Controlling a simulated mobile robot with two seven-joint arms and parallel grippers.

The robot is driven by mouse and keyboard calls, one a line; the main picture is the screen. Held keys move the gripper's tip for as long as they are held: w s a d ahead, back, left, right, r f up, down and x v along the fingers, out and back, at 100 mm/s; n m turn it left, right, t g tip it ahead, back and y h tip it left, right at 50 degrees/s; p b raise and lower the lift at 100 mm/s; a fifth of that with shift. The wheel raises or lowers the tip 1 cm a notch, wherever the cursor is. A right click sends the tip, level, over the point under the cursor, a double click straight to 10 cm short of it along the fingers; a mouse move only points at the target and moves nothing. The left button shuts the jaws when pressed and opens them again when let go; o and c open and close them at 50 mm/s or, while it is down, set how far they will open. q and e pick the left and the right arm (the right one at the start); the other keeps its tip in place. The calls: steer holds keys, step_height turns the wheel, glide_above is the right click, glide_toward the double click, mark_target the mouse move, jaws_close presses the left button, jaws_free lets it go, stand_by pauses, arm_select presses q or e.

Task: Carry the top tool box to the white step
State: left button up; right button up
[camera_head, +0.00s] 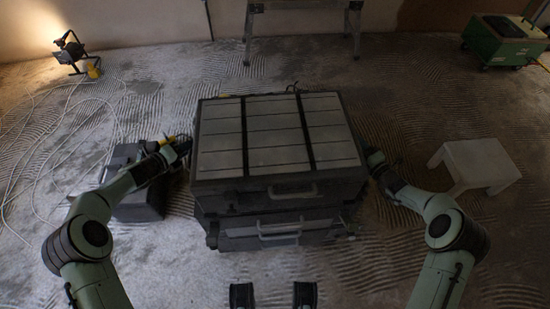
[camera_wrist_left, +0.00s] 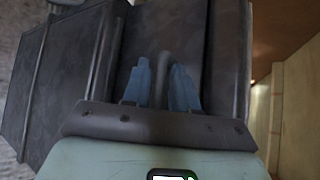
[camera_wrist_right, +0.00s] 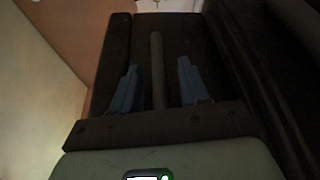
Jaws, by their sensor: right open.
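The top tool box (camera_head: 230,191) is a wide dark case with pale panels and two dark straps on its lid. It sits on another dark tool box (camera_head: 240,240) with a front handle. My left gripper (camera_head: 181,148) is at its left side; in the left wrist view its fingers straddle a side handle (camera_wrist_left: 163,75) closely, and whether they grip it is unclear. My right gripper (camera_head: 373,160) is at the right side, open, with its fingers apart on either side of the other side handle (camera_wrist_right: 157,65). The white step (camera_head: 474,163) stands on the floor to the right.
A smaller dark case (camera_head: 138,203) stands left of the stack, beside my left arm. A work lamp (camera_head: 71,52) and loose pale cables lie far left. A metal trestle (camera_head: 302,5) stands behind, and a green wheeled machine (camera_head: 500,45) is far right. Floor between stack and step is mostly clear.

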arm_select(q)
steer(key=shift+c, duration=1.2)
arm_select(e)
steer(key=shift+c, duration=1.2)
arm_select(q)
jaws_close()
arm_select(e)
jaws_close()
arm_select(q)
steer(key=shift+w+r, duration=0.15)
steer(key=shift+r, duration=0.15)
arm_select(e)
steer(key=shift+w+r, duration=0.15)
steer(key=shift+r, duration=0.2)
